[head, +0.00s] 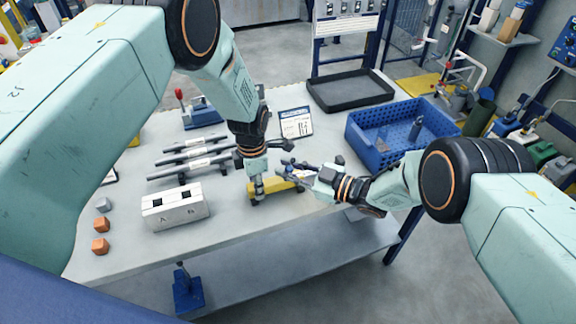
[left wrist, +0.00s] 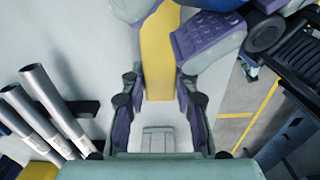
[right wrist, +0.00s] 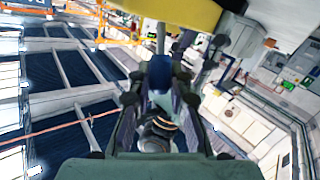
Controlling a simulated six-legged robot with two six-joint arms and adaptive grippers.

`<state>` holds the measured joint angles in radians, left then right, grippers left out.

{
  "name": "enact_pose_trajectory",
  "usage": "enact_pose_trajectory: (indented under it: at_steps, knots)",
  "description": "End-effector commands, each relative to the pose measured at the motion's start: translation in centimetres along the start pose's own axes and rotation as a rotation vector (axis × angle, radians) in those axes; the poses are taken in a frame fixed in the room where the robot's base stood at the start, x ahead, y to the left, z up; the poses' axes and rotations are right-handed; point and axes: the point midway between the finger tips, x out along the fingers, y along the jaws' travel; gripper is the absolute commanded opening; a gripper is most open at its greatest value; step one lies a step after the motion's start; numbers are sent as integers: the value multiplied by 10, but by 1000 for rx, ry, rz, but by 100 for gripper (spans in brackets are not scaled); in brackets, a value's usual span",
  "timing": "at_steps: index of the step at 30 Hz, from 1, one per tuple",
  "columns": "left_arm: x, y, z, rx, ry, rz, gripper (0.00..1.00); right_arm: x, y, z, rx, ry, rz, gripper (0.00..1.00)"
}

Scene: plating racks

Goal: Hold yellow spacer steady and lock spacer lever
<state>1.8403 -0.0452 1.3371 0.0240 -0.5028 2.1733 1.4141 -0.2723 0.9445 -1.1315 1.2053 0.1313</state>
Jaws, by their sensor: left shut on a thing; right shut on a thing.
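The yellow spacer (head: 276,184) is a short bar at the front part of the workbench, right of the white block. My left gripper (head: 257,188) comes down on it from above and is shut on it. In the left wrist view the spacer (left wrist: 158,58) runs between both fingers. My right gripper (head: 303,176) is at the spacer's right end. In the right wrist view, its fingers (right wrist: 160,88) are shut on a blue lever handle (right wrist: 160,72). The spacer (right wrist: 175,12) crosses the top there. Whether the lever is locked cannot be told.
A white block with two square holes (head: 175,207) stands left of the spacer. Several grey bars (head: 190,157) lie behind it. A blue crate (head: 375,150) is at the right and a black tray (head: 350,90) at the back. Orange blocks (head: 100,246) sit at the left front edge.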

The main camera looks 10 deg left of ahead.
Motion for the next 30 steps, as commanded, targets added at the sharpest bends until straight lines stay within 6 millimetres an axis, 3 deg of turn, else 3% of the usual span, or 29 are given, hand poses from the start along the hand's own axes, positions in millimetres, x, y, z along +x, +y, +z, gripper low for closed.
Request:
enact_pose_trajectory:
  at_steps: [8, 9, 17, 26, 30]
  knots:
    - [0, 0, 1, 0, -1, 1, 0, 0, -1, 0, -2, 2, -2, 0]
    - [0, 0, 1, 0, -1, 1, 0, 0, -1, 0, -1, 1, -2, 21]
    - [0, 0, 1, 0, -1, 1, 0, 0, 0, 0, -1, 1, -1, 43]
    - [0, 0, 0, 0, -1, 1, 0, -1, 0, 0, -1, 0, 0, 43]
    - [0, 0, 0, -1, -1, 1, 0, -12, 1, 1, -1, -3, 1, 43]
